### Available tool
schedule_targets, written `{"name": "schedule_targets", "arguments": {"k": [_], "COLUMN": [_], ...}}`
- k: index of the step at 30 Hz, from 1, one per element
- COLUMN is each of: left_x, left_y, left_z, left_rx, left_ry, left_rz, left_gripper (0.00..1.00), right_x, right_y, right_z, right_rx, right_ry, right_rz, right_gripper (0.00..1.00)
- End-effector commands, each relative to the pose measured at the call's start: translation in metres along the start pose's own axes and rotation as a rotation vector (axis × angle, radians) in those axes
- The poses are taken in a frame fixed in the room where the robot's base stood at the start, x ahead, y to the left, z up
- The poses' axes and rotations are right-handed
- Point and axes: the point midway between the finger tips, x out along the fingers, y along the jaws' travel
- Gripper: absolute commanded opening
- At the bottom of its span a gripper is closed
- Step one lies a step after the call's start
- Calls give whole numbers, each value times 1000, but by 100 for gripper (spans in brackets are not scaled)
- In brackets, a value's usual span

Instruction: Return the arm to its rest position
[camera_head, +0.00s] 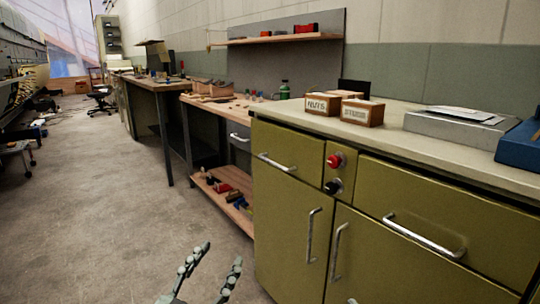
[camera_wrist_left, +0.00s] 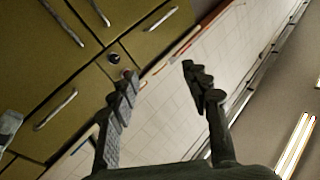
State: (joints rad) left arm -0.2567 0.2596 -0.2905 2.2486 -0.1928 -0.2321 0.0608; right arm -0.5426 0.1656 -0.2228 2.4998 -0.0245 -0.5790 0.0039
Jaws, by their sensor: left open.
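My left gripper (camera_head: 208,270) shows at the bottom of the head view, low in front of the green cabinet (camera_head: 290,215). Its two fingers are spread apart with nothing between them. The left wrist view also shows the open fingers (camera_wrist_left: 158,85), with the cabinet (camera_wrist_left: 60,90) behind them on the left and the tiled wall beyond. The gripper appears apart from the cabinet. The rest of the left arm is out of the head view.
The cabinet has metal handles, a red knob (camera_head: 334,160) and a black knob (camera_head: 333,186). Small boxes (camera_head: 361,112) and a grey case (camera_head: 462,127) stand on its top. A workbench (camera_head: 215,103) with a lower shelf continues beyond.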

Motion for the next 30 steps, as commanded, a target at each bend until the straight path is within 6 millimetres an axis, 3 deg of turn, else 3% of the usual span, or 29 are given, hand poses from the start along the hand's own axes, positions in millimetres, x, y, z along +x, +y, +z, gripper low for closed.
{"name": "schedule_targets", "arguments": {"k": [3, 12, 17, 23, 26, 30], "left_x": [-30, -94, -103, -133, -159, -211], "left_y": [4, 14, 11, 3, -3, -14], "left_z": [14, 39, 86, 146, 179, 223], "left_rx": [-93, -251, -231, -216, -211, -209], "left_ry": [-122, -387, -554, -795, -950, -1199], "left_rz": [-14, -15, -19, -30, -39, -57], "left_gripper": [48, 48, 48, 48, 48, 48], "right_x": [0, 1, 6, -2, -16, -50], "right_y": [0, 2, 17, 40, 56, 80], "right_z": [0, 4, 50, 114, 151, 206], "right_rx": [0, -2, -12, -19, -18, -7], "right_ry": [0, -24, -195, -435, -587, -833], "right_rz": [0, 4, 32, 73, 102, 148], "right_gripper": [40, 40, 40, 40, 40, 40]}}
